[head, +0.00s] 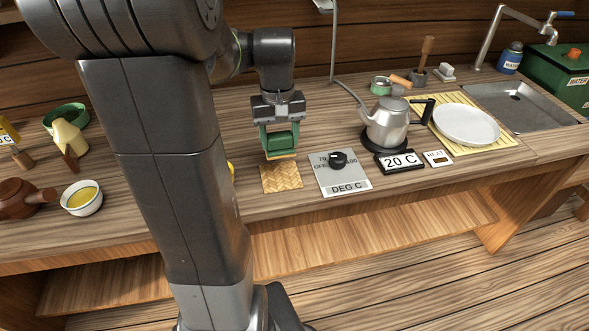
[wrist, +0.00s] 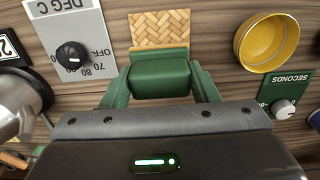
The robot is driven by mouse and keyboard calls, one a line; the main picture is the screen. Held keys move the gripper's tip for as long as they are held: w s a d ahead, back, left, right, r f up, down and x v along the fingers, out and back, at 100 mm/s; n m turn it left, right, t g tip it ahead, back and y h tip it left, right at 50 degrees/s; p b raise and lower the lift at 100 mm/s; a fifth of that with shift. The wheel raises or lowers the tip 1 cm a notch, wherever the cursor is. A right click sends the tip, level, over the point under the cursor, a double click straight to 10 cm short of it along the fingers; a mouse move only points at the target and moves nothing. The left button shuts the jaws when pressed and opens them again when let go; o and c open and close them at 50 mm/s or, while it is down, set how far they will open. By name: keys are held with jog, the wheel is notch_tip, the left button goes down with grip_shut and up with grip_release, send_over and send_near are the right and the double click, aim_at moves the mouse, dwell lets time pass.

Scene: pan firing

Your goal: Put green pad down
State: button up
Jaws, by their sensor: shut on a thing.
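The green pad (head: 282,139) is a small green block with a tan underside. My gripper (head: 281,145) is shut on it, with a finger on each side. In the wrist view the pad (wrist: 160,79) sits between my two green fingers. A square woven mat (head: 281,180) lies on the counter just in front of and below the pad. The mat also shows in the wrist view (wrist: 160,27), partly hidden by the pad. I cannot tell how high the pad is above the counter.
The DEG C dial panel (head: 341,173) lies right of the mat, with the kettle (head: 389,122) beyond it. A yellow cup (wrist: 264,45) and the SECONDS timer (wrist: 285,102) show in the wrist view. My arm hides part of the counter left of the mat.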

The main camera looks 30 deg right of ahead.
aim_at(279, 151)
notch_tip(279, 151, down, 8)
jog(key=shift+a+f, duration=0.1)
jog(key=shift+b, duration=0.3)
jog(key=o, duration=1)
jog(key=shift+f, duration=0.1)
jog(key=shift+c, duration=0.2)
notch_tip(279, 151, up, 12)
jog(key=shift+r+p, duration=0.2)
jog(key=shift+p, duration=0.35)
jog(key=shift+f, duration=0.1)
notch_tip(279, 151, down, 12)
jog(key=shift+f+b, duration=0.25)
jog(key=shift+b, duration=0.35)
jog(key=shift+r, duration=2.15)
